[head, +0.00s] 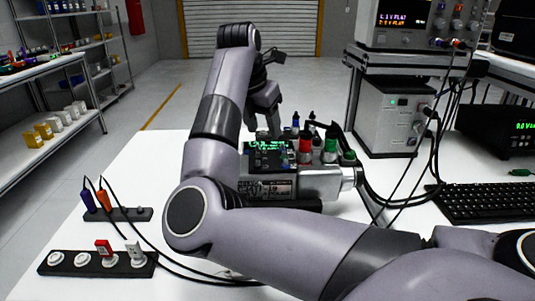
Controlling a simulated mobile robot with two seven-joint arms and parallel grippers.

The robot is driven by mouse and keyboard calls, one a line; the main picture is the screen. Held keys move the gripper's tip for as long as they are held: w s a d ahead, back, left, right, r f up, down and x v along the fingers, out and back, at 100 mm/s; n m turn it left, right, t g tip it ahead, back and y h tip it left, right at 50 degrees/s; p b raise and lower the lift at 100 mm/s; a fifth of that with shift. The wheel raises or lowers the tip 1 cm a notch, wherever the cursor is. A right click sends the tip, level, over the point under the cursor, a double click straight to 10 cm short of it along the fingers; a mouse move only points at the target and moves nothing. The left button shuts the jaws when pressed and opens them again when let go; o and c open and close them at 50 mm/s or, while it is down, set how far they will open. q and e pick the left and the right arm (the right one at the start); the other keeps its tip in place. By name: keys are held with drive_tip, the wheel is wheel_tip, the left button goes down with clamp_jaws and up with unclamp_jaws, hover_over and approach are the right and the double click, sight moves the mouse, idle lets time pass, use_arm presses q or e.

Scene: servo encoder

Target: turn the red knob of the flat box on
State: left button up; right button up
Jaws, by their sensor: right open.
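A long, flat black box (70,271) lies at the front left of the white table. It has a row of round white bases along its top, and an upright red knob (103,249) stands on one of them. An upright white knob (135,255) stands to the right of the red one. My right gripper (267,121) points down behind the device at the table's middle, far from the flat box and apart from the red knob. It is open, and its fingertips are partly hidden. My left gripper is not in view.
A metal device with a green-lit screen (270,155) and red and green caps (305,148) stands mid-table. A smaller black strip (125,215) with purple and orange plugs and cables lies behind the flat box. A keyboard (485,203) and instruments are right. The left back of the table is clear.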

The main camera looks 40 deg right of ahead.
drive_tip(key=shift+x, duration=3.85)
clamp_jaws()
